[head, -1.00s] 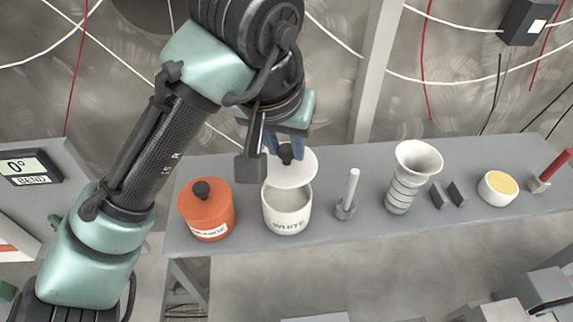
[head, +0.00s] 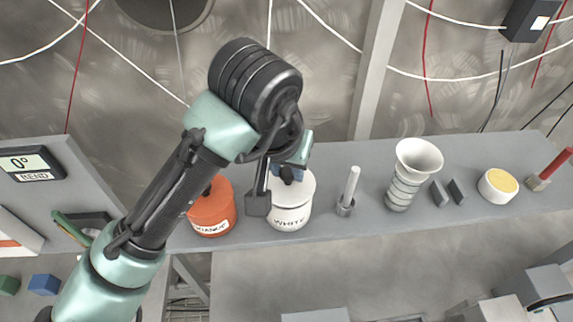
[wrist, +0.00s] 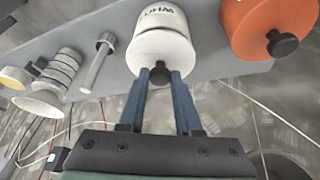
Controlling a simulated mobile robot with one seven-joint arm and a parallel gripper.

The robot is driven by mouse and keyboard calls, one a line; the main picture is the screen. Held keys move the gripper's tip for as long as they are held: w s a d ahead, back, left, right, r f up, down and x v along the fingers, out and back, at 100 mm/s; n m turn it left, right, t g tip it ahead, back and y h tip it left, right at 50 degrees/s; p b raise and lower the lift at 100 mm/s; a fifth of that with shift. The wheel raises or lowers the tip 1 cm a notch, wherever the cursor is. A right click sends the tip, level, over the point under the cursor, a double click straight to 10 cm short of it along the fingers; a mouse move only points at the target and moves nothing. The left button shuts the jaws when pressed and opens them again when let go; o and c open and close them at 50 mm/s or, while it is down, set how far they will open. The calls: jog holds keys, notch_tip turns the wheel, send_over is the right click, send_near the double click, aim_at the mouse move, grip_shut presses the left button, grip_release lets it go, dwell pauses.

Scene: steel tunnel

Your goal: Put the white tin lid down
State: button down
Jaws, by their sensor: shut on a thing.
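The white tin (head: 290,217), labelled WHITE, stands upright on the grey shelf. The white lid (head: 303,186) with a black knob is over its mouth, with no gap visible; I cannot tell whether it is fully seated. My gripper (head: 291,174), with blue fingers, is shut on the lid's knob from above. In the wrist view the fingers (wrist: 160,77) close on both sides of the black knob, and the lid (wrist: 160,50) lies against the tin (wrist: 161,18). The inside of the tin is hidden.
An orange lidded tin (head: 211,212) stands close on the left, partly behind my arm. To the right are a metal rod in a base (head: 349,190), a ribbed white funnel-topped vessel (head: 411,175), dark blocks (head: 449,193) and a yellow-topped tub (head: 497,187). The shelf's front edge is near.

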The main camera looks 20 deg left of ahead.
jog(key=shift+f, duration=0.25)
jog(key=c, duration=0.6)
grip_release()
jog(key=shift+r, duration=0.1)
jog(key=shift+r+p, duration=0.6)
jog(key=shift+r, duration=0.15)
jog(key=shift+s+r+b, duration=0.2)
jog(key=shift+r+b, duration=0.1)
jog(key=shift+b, duration=0.25)
jog(key=b+v, duration=0.1)
jog(key=v, duration=1)
